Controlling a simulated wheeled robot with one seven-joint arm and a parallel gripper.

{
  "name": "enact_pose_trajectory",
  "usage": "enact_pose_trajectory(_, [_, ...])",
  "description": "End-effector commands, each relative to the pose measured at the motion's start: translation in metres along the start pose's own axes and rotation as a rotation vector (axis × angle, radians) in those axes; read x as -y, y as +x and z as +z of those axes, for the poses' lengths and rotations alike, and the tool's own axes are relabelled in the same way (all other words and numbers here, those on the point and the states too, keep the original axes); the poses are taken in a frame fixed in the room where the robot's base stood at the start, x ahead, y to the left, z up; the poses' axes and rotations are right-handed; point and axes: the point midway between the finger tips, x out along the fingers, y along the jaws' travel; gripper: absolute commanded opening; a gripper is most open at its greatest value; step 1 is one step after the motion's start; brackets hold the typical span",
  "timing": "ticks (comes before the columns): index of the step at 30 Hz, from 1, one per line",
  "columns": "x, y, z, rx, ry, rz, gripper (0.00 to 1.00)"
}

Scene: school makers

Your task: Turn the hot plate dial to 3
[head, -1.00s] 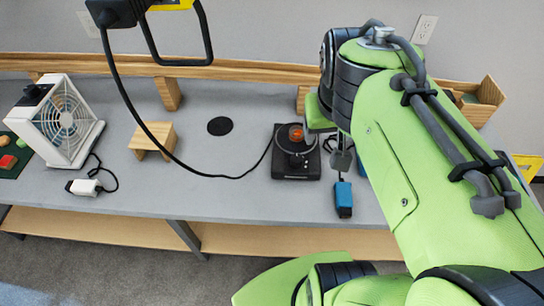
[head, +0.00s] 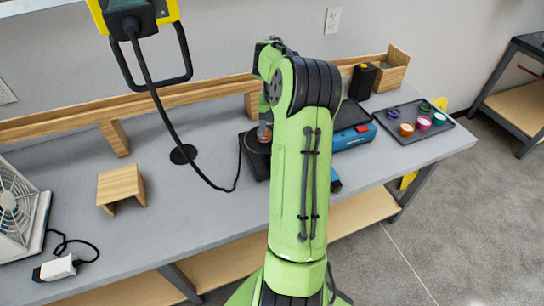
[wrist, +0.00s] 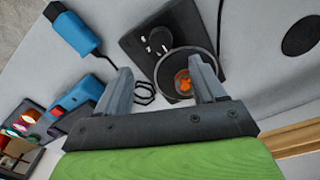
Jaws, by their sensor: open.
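The hot plate (wrist: 136,46) is a black unit with a round burner (wrist: 168,86); a small orange object (wrist: 182,78) shows at the burner. Its dark round dial (wrist: 160,39) sits on the flat part of the body, with small pale marks near it that are too small to read. My gripper (wrist: 160,66) is open and empty, its two grey fingers apart above the hot plate. In the wrist view the dial lies beyond the gap between the fingertips.
A blue device (wrist: 75,30) with a cable lies beside the hot plate. Another blue tool (head: 352,136) and a black tray (head: 420,135) of small coloured pots are at the right. A wooden stand (head: 121,184) and fan (head: 15,205) are at the left.

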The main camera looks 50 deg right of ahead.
Motion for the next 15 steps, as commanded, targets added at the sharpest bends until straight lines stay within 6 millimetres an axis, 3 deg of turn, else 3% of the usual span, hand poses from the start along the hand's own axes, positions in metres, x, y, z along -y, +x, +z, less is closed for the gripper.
enact_pose_trajectory(1, [0.0,0.018,0.001,0.005,0.0,-0.001,0.69])
enact_pose_trajectory(9, [0.0,0.081,0.001,0.003,0.0,-0.001,0.69])
enact_pose_trajectory(15, [0.001,0.102,0.0,0.0,-0.001,0.0,0.69])
